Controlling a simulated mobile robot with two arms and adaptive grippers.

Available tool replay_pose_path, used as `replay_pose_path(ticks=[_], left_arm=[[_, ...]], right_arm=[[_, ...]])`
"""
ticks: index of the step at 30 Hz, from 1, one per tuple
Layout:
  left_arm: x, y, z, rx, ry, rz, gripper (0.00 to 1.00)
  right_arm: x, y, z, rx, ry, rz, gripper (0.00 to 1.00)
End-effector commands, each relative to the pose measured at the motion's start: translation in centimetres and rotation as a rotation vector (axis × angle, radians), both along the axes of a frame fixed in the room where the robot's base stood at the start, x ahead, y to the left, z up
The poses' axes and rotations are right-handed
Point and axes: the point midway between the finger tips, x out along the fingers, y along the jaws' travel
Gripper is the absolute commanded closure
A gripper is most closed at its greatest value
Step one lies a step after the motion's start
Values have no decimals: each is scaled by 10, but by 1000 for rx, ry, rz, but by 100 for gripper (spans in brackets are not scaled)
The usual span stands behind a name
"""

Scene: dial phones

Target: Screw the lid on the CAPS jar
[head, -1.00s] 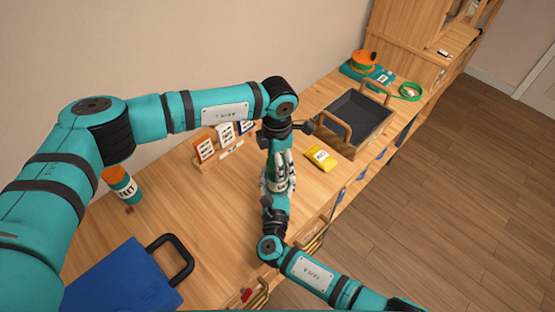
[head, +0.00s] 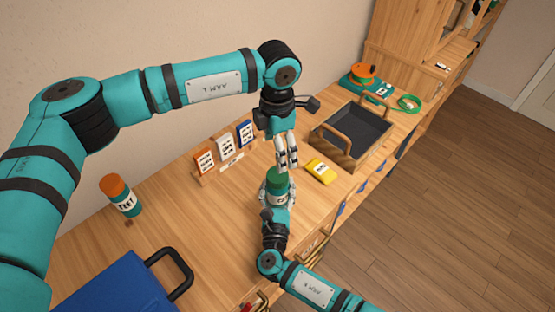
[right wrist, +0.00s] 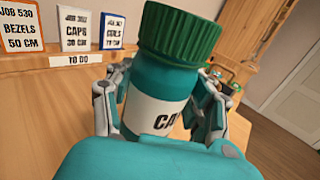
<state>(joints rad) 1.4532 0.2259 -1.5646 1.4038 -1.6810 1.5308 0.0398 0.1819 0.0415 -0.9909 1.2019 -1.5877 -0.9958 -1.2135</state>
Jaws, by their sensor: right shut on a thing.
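The CAPS jar (right wrist: 155,100) is a teal jar with a white label. A ribbed green lid (right wrist: 180,32) sits on its mouth and looks level; how tight it is cannot be seen. In the head view the jar stands near the table's front edge, its lid (head: 277,180) uppermost. My right gripper (head: 275,198) is shut around the jar's body, one finger on each side in the right wrist view (right wrist: 160,105). My left gripper (head: 287,153) points down just above and behind the lid, apart from it and holding nothing visible. Its finger gap is unclear.
A rack of job cards (head: 227,152) stands behind the jar. A yellow packet (head: 320,171) and a dark wooden-handled tray (head: 350,130) are to the right. An orange-capped jar (head: 121,195) and a blue case (head: 115,288) are left. Table between them is clear.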

Motion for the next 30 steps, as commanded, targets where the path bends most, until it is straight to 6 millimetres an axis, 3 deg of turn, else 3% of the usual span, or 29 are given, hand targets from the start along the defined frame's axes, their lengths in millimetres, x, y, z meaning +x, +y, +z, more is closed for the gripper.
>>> replay_pose_path(ticks=[5, 13, 14, 15, 20, 30], left_arm=[[0, 0, 14, 1, 0, 0, 21], [0, 0, 15, 1, 0, 0, 21], [0, 0, 15, 0, 0, 0, 21], [0, 0, 15, 0, 0, 0, 21], [0, 0, 15, 0, 0, 0, 21], [0, 0, 15, 0, 0, 0, 21]], right_arm=[[0, 0, 0, 0, 1, 0, 100], [0, 0, 0, 0, 1, 0, 100], [0, 0, 0, 0, 1, 0, 45], [0, 0, 0, 0, 1, 0, 40], [0, 0, 0, 0, 0, 0, 19], [-4, 0, 0, 0, 1, 1, 18]])
